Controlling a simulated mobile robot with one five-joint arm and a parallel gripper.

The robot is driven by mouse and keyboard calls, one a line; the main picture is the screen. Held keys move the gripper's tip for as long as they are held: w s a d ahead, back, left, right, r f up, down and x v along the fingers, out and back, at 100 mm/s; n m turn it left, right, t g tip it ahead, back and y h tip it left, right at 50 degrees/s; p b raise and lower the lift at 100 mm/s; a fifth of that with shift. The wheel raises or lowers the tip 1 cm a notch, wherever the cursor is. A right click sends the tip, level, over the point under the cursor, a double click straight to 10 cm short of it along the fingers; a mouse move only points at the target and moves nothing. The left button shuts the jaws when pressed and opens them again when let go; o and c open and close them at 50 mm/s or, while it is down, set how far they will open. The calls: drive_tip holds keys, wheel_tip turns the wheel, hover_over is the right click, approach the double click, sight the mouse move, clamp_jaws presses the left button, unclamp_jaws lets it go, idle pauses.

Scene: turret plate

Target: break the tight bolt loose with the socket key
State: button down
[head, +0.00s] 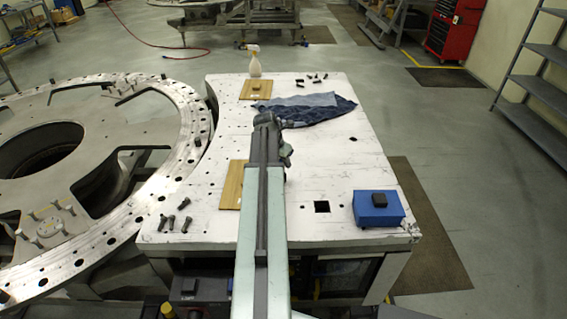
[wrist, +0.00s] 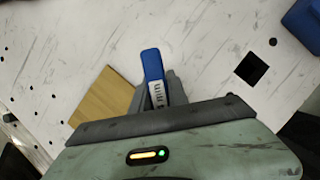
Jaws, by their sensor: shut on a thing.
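In the wrist view my gripper (wrist: 163,95) is shut on a blue-ended piece with a white lettered band, which I take to be the socket key (wrist: 151,62). The key's lower part is hidden by the jaws and the gripper body. The white table and a wooden board (wrist: 102,98) lie below it. In the head view my arm reaches out over the table, and its far end (head: 285,152) hides what it holds. The ring plate (head: 178,165) at the left carries several bolts (head: 52,227). I cannot tell which bolt is tight. The key is apart from those bolts.
The white table (head: 335,180) holds a blue box (head: 378,209) with a dark block, loose bolts (head: 184,222), a crumpled blue cloth (head: 320,108), a spray bottle (head: 254,62) and a far wooden board (head: 246,95). The table's right middle is mostly clear.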

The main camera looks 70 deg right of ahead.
drive_tip(key=shift+w+r+p, duration=0.1)
drive_tip(key=shift+r+p, duration=0.45)
drive_tip(key=shift+r, duration=0.2)
wheel_tip(320, 180, up, 4)
drive_tip(key=p, duration=0.4)
drive_tip(key=shift+f, duration=0.25)
